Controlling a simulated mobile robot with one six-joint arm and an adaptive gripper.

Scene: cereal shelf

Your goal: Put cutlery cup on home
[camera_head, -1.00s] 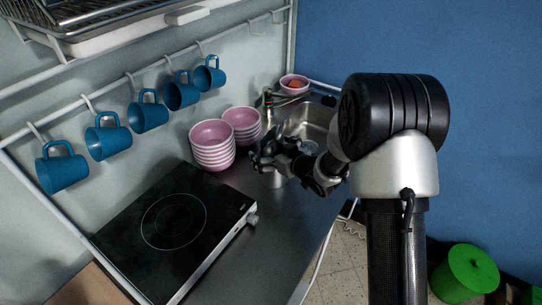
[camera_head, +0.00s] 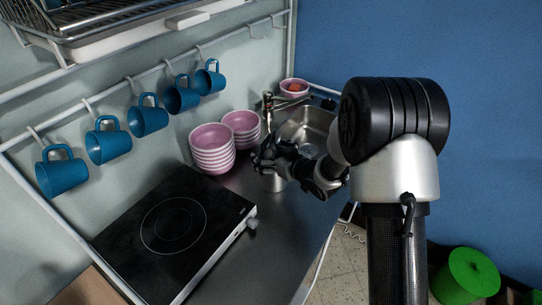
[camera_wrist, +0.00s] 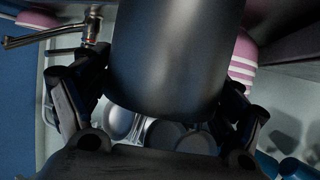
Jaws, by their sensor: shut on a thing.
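The cutlery cup is a plain grey metal cylinder that fills the upper middle of the wrist view (camera_wrist: 172,55). In the head view, a small part of the cup (camera_head: 273,182) shows below my gripper (camera_head: 268,162), near the sink's left edge. My gripper (camera_wrist: 168,82) is shut on the cup, with one finger on each side of it. The cup's far end is cut off in the wrist view. I cannot tell whether its base touches the counter. No marked home spot can be made out.
Pink bowl stacks (camera_head: 212,150) stand just left of my gripper. The sink (camera_head: 306,127) with its tap (camera_head: 267,103) lies behind. A black hob (camera_head: 174,226) is at front left. Blue mugs (camera_head: 148,117) hang from a rail. Bare counter (camera_head: 278,222) lies in front of the gripper.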

